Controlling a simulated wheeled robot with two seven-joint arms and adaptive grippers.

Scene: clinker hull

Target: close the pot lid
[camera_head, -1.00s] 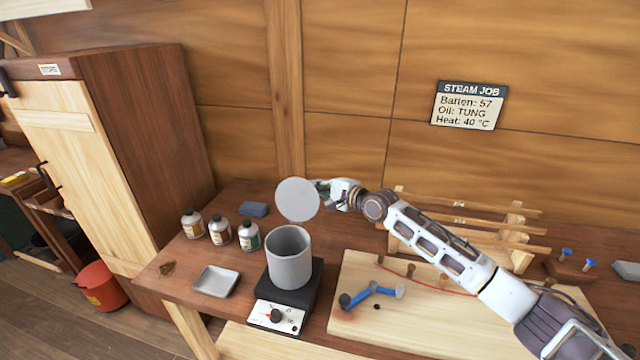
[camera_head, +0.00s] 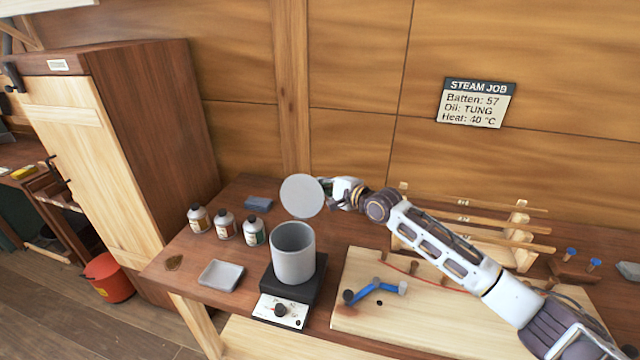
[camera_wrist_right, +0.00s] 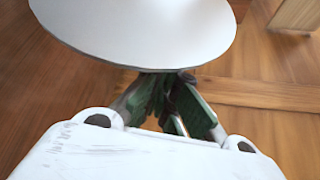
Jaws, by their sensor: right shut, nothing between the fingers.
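The grey pot (camera_head: 293,254) stands upright on a black hot plate (camera_head: 294,289), and its mouth is open. Its round grey lid (camera_head: 302,196) stands tilted up at the back of the pot, its flat face towards me. My right gripper (camera_head: 330,190) is just right of the lid's edge, partly hidden behind it. In the right wrist view the lid (camera_wrist_right: 145,28) fills the top, and the dark green fingers of my right gripper (camera_wrist_right: 165,85) are together just below its edge, with nothing between them. Whether they touch the lid, I cannot tell. My left gripper is not in view.
Several bottles (camera_head: 226,224), a grey tray (camera_head: 221,275) and a blue-grey block (camera_head: 258,203) are left of the pot. A pale board (camera_head: 400,320) with a blue tool (camera_head: 375,290) lies to the right, under my right arm. A wooden rack (camera_head: 470,230) stands behind.

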